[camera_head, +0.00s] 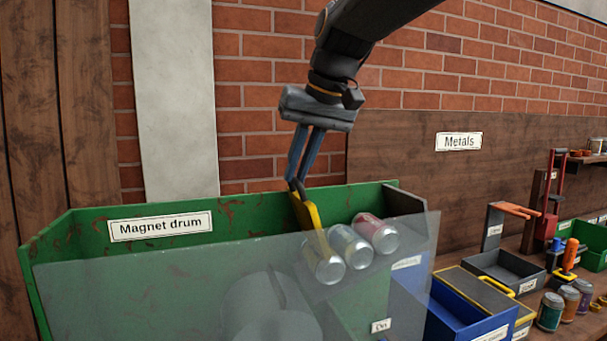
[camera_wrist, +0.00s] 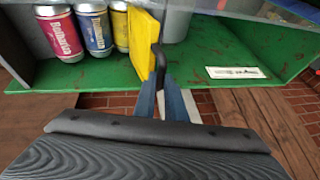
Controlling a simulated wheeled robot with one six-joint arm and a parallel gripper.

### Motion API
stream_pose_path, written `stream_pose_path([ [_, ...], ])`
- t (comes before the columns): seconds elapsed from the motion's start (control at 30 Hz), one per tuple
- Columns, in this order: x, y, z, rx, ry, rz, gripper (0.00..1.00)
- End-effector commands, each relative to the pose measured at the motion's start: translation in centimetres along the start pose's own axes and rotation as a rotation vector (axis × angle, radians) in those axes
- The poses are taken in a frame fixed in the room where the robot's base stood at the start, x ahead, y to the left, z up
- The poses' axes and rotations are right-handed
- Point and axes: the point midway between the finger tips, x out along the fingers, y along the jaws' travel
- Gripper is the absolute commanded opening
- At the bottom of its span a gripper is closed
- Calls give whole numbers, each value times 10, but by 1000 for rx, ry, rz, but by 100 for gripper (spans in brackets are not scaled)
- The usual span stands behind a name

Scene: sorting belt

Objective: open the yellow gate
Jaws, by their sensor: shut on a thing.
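The yellow gate (camera_head: 307,211) is a narrow upright plate inside the green bin marked "Magnet drum". My gripper (camera_head: 296,181) comes down from above and is shut at the gate's top end. In the wrist view my gripper (camera_wrist: 161,84) has its blue fingers closed around the gate's dark handle (camera_wrist: 159,66). There the yellow gate (camera_wrist: 145,44) stands beside a row of cans. The can nearest the gate (camera_head: 323,261) is partly behind it; whether they touch I cannot tell.
A silver-topped can (camera_head: 351,247) and a pink can (camera_head: 376,233) continue the row to the right. A clear panel (camera_head: 150,300) fronts the green bin (camera_head: 90,232). A blue bin (camera_head: 462,312) and a grey tray (camera_head: 503,270) stand to the right.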

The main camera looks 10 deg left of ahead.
Motion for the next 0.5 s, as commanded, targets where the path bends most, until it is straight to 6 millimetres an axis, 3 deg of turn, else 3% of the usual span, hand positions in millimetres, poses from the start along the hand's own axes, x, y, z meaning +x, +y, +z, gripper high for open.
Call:
stream_pose_path([
  [0.07,-8,-4,-3,-1,2,0,0],
  [0.37,-7,-4,-4,0,3,0,0],
  [0.4,-7,-4,-4,0,3,0,14],
  [0.5,-7,-4,-4,0,2,0,29],
])
